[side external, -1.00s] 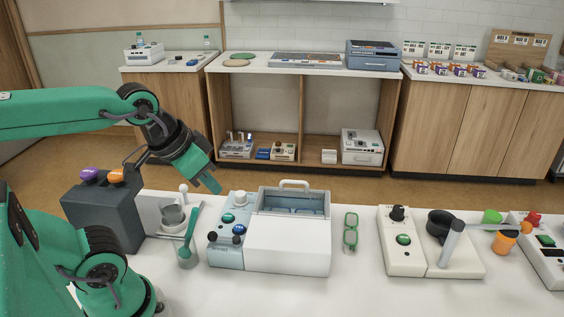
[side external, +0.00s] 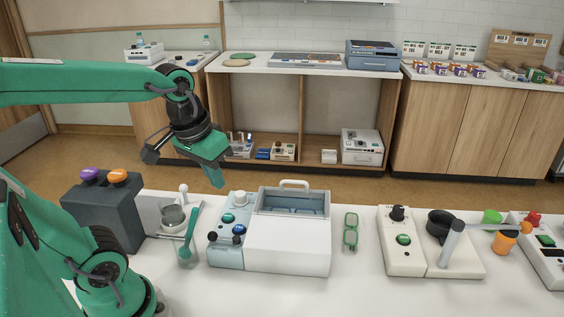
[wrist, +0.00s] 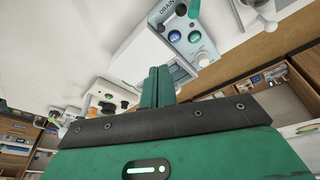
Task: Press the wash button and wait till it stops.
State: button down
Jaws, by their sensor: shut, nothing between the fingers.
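The white washer (side external: 287,250) stands on the bench with a pale blue control panel (side external: 217,255) at its left. The panel has a white knob (side external: 241,198), a teal button (side external: 228,218), a blue button (side external: 239,229) and dark knobs (side external: 238,239). Its basin is open at the back. My gripper (side external: 218,183) is shut and empty, pointing down above and slightly behind the panel, apart from it. In the wrist view, my shut fingers (wrist: 157,78) show below the panel (wrist: 183,22) with its two round buttons (wrist: 174,36). "DRAIN" is readable there; I cannot tell which button is wash.
A green spoon (side external: 190,235) stands in a holder left of the washer. A dark box (side external: 103,215) with purple and orange knobs is farther left. Green glasses (side external: 350,232) lie to the right, then a white device (side external: 402,258) with a green button. The bench front is mostly clear.

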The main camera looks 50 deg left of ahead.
jog(key=w+a+f+n+g, duration=0.1)
jog(key=w+a+n+g, duration=0.1)
jog(key=n+g, duration=0.1)
jog(key=n+g+h, duration=0.3)
jog(key=n+g, duration=0.4)
jog(key=n, duration=0.1)
send_over(229, 214)
notch_tip(229, 214, down, 6)
jog(key=shift+f, duration=0.2)
jog(key=shift+f, duration=4.3)
